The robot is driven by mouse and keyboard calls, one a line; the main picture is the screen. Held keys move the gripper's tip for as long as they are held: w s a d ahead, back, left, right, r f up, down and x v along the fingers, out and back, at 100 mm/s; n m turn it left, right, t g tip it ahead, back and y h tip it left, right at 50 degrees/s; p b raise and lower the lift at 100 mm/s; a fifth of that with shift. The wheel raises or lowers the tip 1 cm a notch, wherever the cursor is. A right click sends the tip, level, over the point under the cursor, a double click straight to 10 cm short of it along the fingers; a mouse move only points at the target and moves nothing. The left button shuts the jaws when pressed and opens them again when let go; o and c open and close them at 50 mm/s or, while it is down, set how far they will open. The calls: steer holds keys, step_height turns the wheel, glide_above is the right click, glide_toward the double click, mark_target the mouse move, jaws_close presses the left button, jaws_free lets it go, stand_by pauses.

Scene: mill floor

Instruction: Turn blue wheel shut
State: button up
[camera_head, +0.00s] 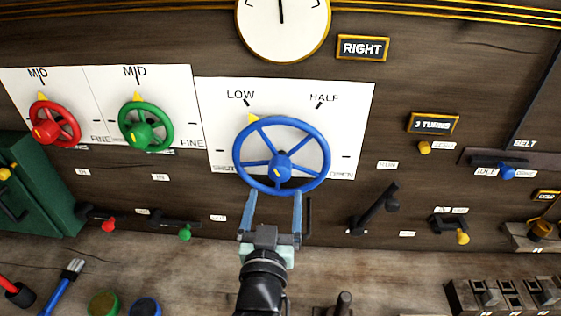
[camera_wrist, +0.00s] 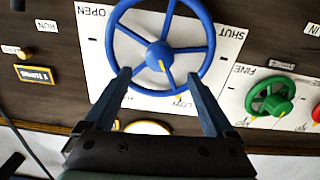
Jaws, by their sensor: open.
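The blue wheel (camera_head: 308,131) is mounted on a white plate (camera_head: 350,100) marked SHUT at lower left, LOW, HALF and OPEN at lower right. A yellow pointer (camera_head: 253,118) at the wheel's upper left rim is near LOW. My gripper (camera_head: 274,194) is open, with its fingertips at the wheel's lower rim in the head view. In the wrist view, which is turned over, the blue wheel (camera_wrist: 208,50) is beyond the spread fingers of my gripper (camera_wrist: 158,76). Nothing is between the fingers. I cannot tell whether they touch the wheel.
A green wheel (camera_head: 167,118) and a red wheel (camera_head: 73,116) are to the left, both near MID. A black lever (camera_head: 375,208) sticks out at lower right of the blue wheel. A gauge (camera_head: 283,30) and a RIGHT sign (camera_head: 362,48) are above.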

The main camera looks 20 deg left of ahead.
mark_target(279, 175)
steer(key=p+x, duration=0.2)
steer(key=x, duration=0.7)
steer(key=shift+w+a, duration=0.1)
steer(key=shift+w, duration=0.15)
steer(key=c, duration=1.4)
